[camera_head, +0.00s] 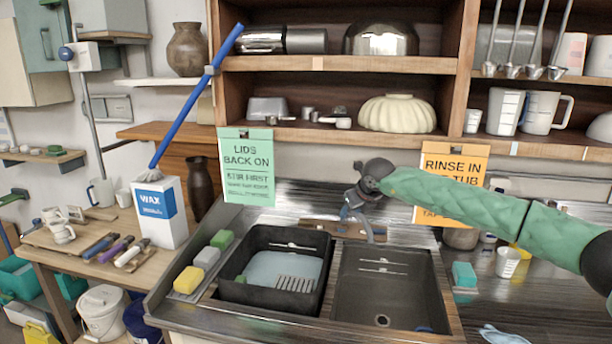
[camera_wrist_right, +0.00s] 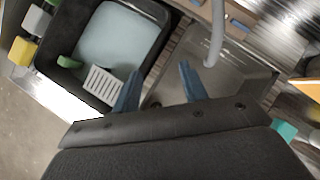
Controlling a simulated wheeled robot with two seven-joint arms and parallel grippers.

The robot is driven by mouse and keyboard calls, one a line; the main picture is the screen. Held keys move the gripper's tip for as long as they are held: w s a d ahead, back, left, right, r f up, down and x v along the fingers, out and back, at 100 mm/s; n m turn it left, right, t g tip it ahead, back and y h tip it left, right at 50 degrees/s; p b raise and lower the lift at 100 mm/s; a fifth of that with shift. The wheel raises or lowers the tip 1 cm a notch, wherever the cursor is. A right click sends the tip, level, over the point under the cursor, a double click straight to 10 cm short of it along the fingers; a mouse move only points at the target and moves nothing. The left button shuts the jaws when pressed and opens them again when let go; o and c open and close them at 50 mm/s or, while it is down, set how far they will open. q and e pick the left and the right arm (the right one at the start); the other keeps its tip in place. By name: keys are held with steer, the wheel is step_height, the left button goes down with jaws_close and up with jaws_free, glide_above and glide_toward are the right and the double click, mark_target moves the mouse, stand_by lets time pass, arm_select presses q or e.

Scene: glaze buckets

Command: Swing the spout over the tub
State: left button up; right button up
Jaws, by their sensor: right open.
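The grey curved spout (camera_head: 367,228) rises behind the sinks, with its end over the right basin (camera_head: 382,283). In the right wrist view the spout (camera_wrist_right: 217,36) comes down to the right of my fingers, over the bare basin. The black tub (camera_head: 262,301) stands left of that basin and holds pale blue liquid; it also shows in the right wrist view (camera_wrist_right: 151,13). My right gripper (camera_head: 350,212) is open and empty near the spout's base. In the right wrist view its blue fingertips (camera_wrist_right: 160,71) point towards the divider and basin, with the spout outside them. My left gripper is out of view.
Yellow, grey and green sponges (camera_head: 205,258) line the tub's left side. A white rack (camera_head: 295,284) sits inside the tub. A green sign (camera_head: 246,170) and an orange sign (camera_head: 452,170) hang behind. A teal sponge (camera_head: 464,274) lies right of the basin.

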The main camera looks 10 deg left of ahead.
steer(key=s+a+r+y, duration=0.2)
steer(key=a+r+y, duration=0.2)
steer(key=a+r, duration=0.2)
steer(key=s+a+r+n+y, duration=0.1)
steer(key=s+a+r+y, duration=0.2)
steer(key=a+r+y, duration=0.2)
step_height(320, 180, up, 2)
steer(key=shift+s+a+r+t+y, duration=0.25)
steer(key=shift+s+a+t+y, duration=0.1)
steer(key=shift+a, duration=0.8)
